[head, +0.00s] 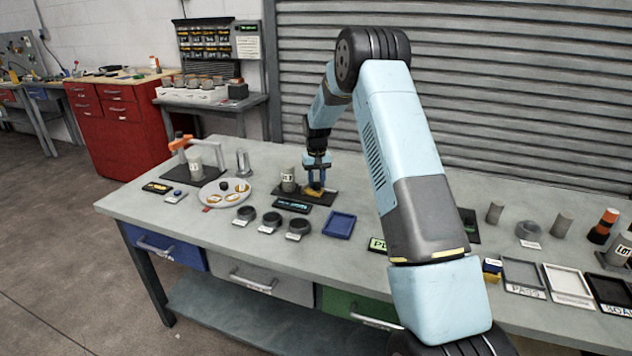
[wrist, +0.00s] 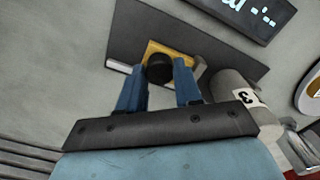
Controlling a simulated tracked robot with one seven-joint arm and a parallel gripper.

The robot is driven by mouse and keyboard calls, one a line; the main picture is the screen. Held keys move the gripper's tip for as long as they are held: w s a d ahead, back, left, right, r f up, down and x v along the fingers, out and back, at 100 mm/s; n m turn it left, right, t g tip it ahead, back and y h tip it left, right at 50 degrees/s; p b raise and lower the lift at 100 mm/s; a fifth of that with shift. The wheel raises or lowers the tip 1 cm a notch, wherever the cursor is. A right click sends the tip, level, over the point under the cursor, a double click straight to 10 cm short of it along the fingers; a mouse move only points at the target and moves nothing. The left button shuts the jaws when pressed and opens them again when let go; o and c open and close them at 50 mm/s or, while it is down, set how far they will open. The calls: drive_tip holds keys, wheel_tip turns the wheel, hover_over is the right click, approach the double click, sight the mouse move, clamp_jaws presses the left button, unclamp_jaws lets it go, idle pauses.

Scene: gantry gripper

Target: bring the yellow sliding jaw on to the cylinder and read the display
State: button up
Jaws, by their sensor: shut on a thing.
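The yellow sliding jaw (head: 313,192) sits on a dark base on the bench. My gripper (head: 316,182) is over it, fingers pointing down. In the wrist view, my gripper (wrist: 160,75) has its blue fingers on either side of the black knob (wrist: 159,69) on the yellow jaw (wrist: 165,47), shut on it. The grey cylinder (head: 288,180) stands upright just left of the jaw; in the wrist view the cylinder (wrist: 232,86) carries a label with a 3. Whether jaw and cylinder touch is unclear. The display (head: 292,205) lies in front; in the wrist view the display (wrist: 240,12) shows dashes, partly cut off.
A round plate (head: 224,194) with small parts lies left of the base. Several dark rings (head: 271,220) stand in front, and a blue tray (head: 339,225) to the right. An orange-topped stand (head: 181,150) is at the left. Bare bench lies behind the base.

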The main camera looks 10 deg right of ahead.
sight(307, 188)
clamp_jaws()
drive_tip(key=w+a, duration=0.2)
drive_tip(key=a, duration=0.1)
drive_tip(key=o, duration=0.9)
unclamp_jaws()
drive_tip(key=shift+c, duration=0.2)
wheel_tip(307, 188, up, 14)
drive_tip(key=shift+f, duration=0.15)
drive_tip(key=shift+w, duration=0.1)
